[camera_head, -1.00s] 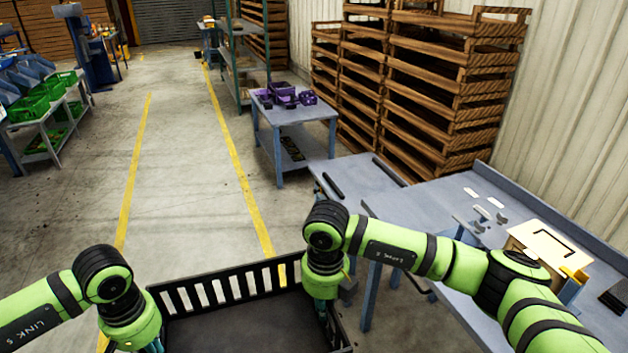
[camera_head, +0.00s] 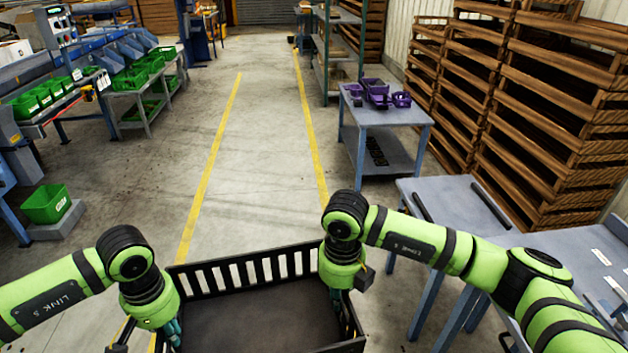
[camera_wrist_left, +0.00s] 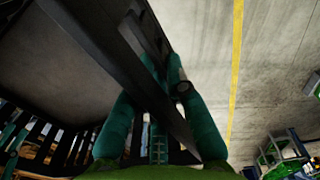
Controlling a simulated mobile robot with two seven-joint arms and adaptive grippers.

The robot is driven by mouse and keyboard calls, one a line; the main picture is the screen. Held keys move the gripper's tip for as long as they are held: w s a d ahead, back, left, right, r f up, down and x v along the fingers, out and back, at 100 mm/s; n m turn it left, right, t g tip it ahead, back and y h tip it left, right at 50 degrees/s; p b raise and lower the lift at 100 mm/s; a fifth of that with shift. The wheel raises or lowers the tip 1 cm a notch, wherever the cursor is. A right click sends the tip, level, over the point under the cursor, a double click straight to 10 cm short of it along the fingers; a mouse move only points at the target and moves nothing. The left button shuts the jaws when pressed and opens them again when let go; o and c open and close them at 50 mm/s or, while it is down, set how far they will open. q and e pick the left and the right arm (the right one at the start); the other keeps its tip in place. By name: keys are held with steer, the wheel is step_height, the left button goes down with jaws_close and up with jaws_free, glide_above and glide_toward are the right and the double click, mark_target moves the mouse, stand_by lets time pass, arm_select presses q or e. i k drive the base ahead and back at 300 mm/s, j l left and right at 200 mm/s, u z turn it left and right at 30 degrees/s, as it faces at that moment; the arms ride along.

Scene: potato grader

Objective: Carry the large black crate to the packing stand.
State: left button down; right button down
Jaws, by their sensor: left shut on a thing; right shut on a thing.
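The large black crate (camera_head: 255,318), with slatted walls and a bare floor, is in front of me at the bottom of the head view. It looks empty where I can see inside. My left gripper (camera_head: 174,333) is shut on its left wall; the left wrist view shows teal fingers (camera_wrist_left: 165,72) on either side of the dark rim (camera_wrist_left: 150,85). My right gripper (camera_head: 338,298) is shut on the right wall, its fingertips partly hidden. The crate's near side is cut off. A grey-blue stand with two black strips (camera_head: 452,208) is to the right; I cannot tell whether it is the packing stand.
A grey-blue table (camera_head: 388,117) with purple parts (camera_head: 375,92) stands ahead right, before stacked wooden crates (camera_head: 550,110). A bench is at the lower right. Green bins (camera_head: 46,204) and a grader line are at the left. The floor aisle (camera_head: 265,150) between yellow lines is clear.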

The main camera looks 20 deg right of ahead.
mark_target(458, 209)
steer(key=i+z, duration=0.3)
steer(key=i, duration=1.5)
steer(key=i+j+z, duration=0.1)
steer(key=i+z, duration=0.4)
steer(key=i, duration=0.45)
steer(key=i+z, duration=0.2)
steer(key=z, duration=0.15)
steer(key=i+z, duration=0.2)
steer(key=z, duration=0.15)
steer(key=i+z, duration=0.2)
steer(key=z, duration=0.15)
steer(key=i+z, duration=0.15)
steer(key=z, duration=0.25)
steer(key=i+z, duration=0.2)
steer(key=z, duration=0.2)
steer(key=i+z, duration=0.15)
steer(key=z, duration=0.5)
